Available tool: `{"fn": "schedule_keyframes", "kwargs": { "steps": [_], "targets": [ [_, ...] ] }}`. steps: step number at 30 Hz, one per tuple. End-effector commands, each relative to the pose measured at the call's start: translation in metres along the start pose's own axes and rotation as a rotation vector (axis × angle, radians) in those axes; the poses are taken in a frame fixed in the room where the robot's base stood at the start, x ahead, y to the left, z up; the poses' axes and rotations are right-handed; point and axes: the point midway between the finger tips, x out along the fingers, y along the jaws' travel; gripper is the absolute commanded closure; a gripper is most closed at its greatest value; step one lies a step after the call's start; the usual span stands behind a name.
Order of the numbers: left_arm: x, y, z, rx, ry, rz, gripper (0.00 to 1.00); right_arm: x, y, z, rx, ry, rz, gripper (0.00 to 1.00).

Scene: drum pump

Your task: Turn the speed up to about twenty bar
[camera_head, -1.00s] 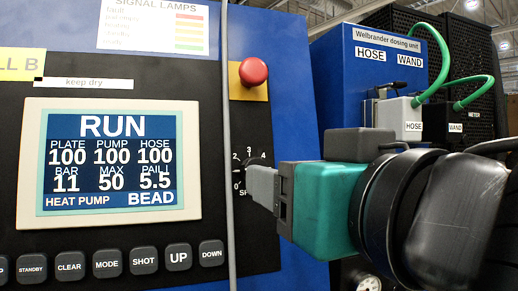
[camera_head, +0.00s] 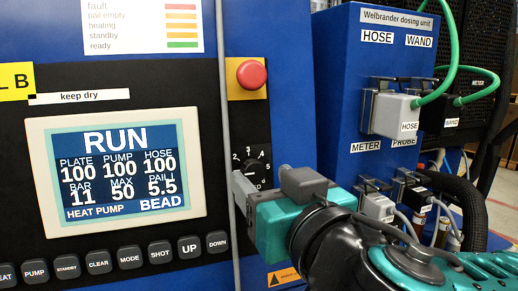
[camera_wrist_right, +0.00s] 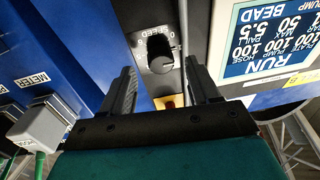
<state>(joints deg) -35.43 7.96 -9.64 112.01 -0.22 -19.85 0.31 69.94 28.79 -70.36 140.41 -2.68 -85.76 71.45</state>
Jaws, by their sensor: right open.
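The black SPEED knob (camera_head: 257,168) sits on the panel right of the screen, with numbers around it; the gripper hides its lower left part. In the wrist view the knob (camera_wrist_right: 160,58) shows between the two fingers, under the SPEED label. My right gripper (camera_head: 240,190) is open, its fingertips close to the knob; I cannot tell whether they touch it. Its fingers also show in the wrist view (camera_wrist_right: 160,76). The screen (camera_head: 120,170) reads RUN, BAR 11, MAX 50. My left gripper is not in view.
A red mushroom button (camera_head: 252,74) on a yellow plate stands above the knob. A grey vertical rod or cable (camera_head: 228,120) runs between screen and knob. Several buttons (camera_head: 130,257) line the panel's bottom. The blue dosing unit (camera_head: 350,70) with plugs and green hoses stands right.

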Motion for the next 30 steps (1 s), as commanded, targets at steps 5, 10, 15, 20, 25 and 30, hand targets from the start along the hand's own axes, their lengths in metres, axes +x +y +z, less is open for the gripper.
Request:
{"fn": "schedule_keyframes", "kwargs": {
  "steps": [5,10,15,20,25,30],
  "targets": [
    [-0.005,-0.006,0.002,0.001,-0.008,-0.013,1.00,0.016,0.000,0.000,-0.003,0.000,0.000,0.39],
    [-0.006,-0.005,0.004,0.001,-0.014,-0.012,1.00,0.026,0.000,0.001,-0.002,0.000,-0.001,0.39],
    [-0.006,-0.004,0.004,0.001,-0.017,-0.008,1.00,0.028,-0.001,0.001,-0.001,0.000,-0.003,0.39],
    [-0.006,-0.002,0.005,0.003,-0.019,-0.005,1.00,0.027,-0.001,0.001,-0.001,0.000,-0.003,0.43],
    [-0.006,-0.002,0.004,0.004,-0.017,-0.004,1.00,0.027,-0.001,0.001,-0.001,0.000,-0.003,0.59],
    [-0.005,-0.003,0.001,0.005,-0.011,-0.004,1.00,0.027,-0.001,0.001,-0.001,-0.001,-0.003,0.76]
  ]
}}
